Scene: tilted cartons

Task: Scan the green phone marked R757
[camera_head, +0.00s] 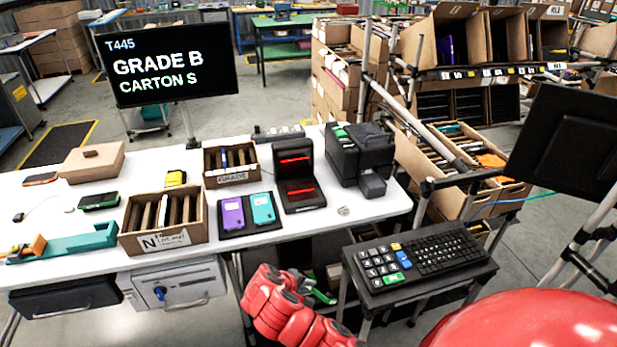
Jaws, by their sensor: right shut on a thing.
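My right gripper (306,284) shows at the bottom centre, in front of the table edge and left of the keyboard stand. It is shut on a thin green item (322,296), seen almost edge-on; it looks like a green phone, and no mark can be read on it. A black two-panel device with red lit strips (297,161), perhaps the scanner, stands on the table beyond the gripper. A screen (165,68) reads "T445 GRADE B CARTON S". My left gripper is not in view.
On the white table (352,222) a purple phone (232,213) and a teal phone (263,208) lie on a dark mat. Beside them are a carton marked N (168,240), a GRADE carton (233,181) and a black printer-like machine (358,152). A keyboard (440,250) stands at the right.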

